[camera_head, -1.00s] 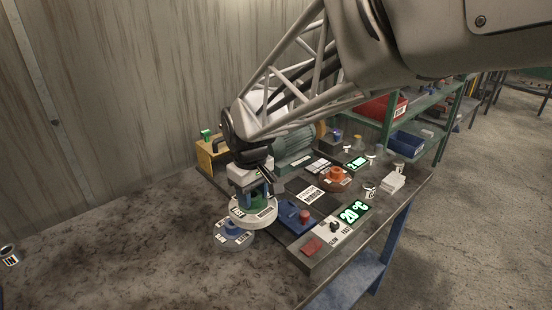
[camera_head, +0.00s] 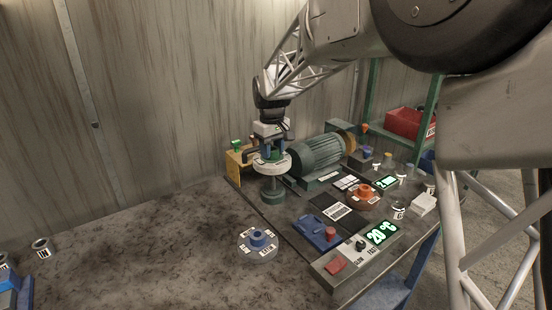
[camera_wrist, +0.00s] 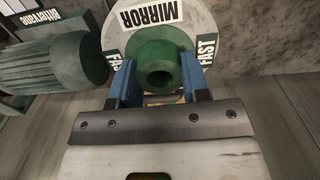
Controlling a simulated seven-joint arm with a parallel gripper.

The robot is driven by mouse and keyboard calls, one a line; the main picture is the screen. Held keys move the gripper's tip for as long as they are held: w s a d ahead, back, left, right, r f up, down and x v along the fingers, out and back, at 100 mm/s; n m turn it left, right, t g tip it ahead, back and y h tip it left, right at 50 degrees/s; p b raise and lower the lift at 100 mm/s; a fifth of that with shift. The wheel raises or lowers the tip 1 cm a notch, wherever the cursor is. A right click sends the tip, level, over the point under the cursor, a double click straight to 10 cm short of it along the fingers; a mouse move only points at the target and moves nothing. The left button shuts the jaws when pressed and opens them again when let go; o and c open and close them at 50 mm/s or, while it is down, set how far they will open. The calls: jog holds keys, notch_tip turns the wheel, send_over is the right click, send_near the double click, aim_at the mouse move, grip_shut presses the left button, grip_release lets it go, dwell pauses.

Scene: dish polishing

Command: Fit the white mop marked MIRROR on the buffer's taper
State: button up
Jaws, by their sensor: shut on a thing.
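The white mop marked MIRROR and FAST (camera_wrist: 152,15) is a flat round disc with a green hub. My gripper (camera_wrist: 155,85) is shut on that hub, with a blue finger on each side and the hub's bore facing the wrist camera. In the head view my gripper (camera_head: 270,150) points down, and the white mop (camera_head: 272,167) is roughly level in it. The buffer (camera_head: 317,154) is a ribbed green motor just right of the mop; it also shows at the left of the wrist view (camera_wrist: 50,62). I cannot make out its taper.
A dark green round post (camera_head: 273,191) stands under the mop; I cannot tell whether they touch. A blue-hubbed disc (camera_head: 258,243) lies nearer on the bench, and an orange-hubbed one (camera_head: 364,193) lies right. A yellow stand (camera_head: 238,165) is behind. The bench's left is mostly clear.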

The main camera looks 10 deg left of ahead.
jog(key=shift+w+a, duration=0.25)
jog(key=shift+w, duration=1.15)
jog(key=shift+w+a, duration=0.2)
jog(key=shift+w, duration=1.15)
jog(key=shift+f, duration=0.25)
jog(key=shift+f, duration=1.95)
jog(key=shift+f, duration=2.5)
dwell(0.5)
